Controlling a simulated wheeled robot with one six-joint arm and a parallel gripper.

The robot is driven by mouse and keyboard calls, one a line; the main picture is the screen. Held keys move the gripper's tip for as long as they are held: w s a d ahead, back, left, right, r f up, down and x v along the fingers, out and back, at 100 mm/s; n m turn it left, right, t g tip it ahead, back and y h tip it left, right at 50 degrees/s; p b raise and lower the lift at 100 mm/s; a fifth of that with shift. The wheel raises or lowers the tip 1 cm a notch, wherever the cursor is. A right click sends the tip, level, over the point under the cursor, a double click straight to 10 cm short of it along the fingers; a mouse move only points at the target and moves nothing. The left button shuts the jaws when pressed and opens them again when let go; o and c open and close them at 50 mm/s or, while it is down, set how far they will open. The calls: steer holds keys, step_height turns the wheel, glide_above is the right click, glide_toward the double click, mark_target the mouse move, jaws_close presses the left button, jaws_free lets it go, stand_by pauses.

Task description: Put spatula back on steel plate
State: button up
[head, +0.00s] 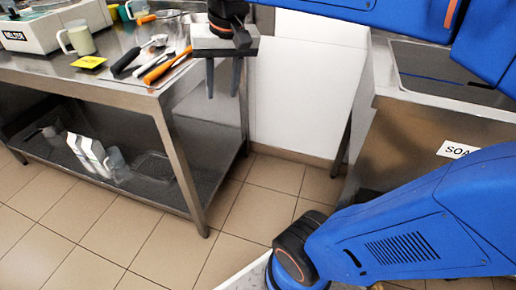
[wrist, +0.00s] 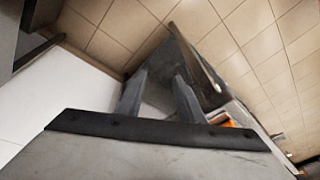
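My gripper (head: 223,94) hangs with its fingers pointing down, just right of the steel table's right edge. Its two fingers are apart with nothing between them; the wrist view also shows them apart and empty (wrist: 160,76). Long utensils lie at the table's right end: an orange-handled one (head: 166,67), a black-handled one (head: 125,62) and a pale one between them. I cannot tell for sure which is the spatula. An orange piece (wrist: 230,124) shows beyond the fingers in the wrist view. I cannot make out a separate steel plate under the utensils.
The steel table (head: 110,82) carries a yellow card (head: 89,62), a pale green mug (head: 77,38) and a machine labelled MELTER (head: 35,32). Its lower shelf (head: 120,170) holds a carton and jugs. A steel sink unit (head: 420,130) stands at right. Tiled floor between is clear.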

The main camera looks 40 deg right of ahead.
steer(key=s+d+f+n+t, duration=0.1)
steer(key=s+f+n, duration=0.3)
steer(key=s+f, duration=0.7)
step_height(320, 180, down, 3)
steer(key=shift+d+f+t, duration=0.1)
steer(key=shift+d+t, duration=0.3)
steer(key=shift+d, duration=0.4)
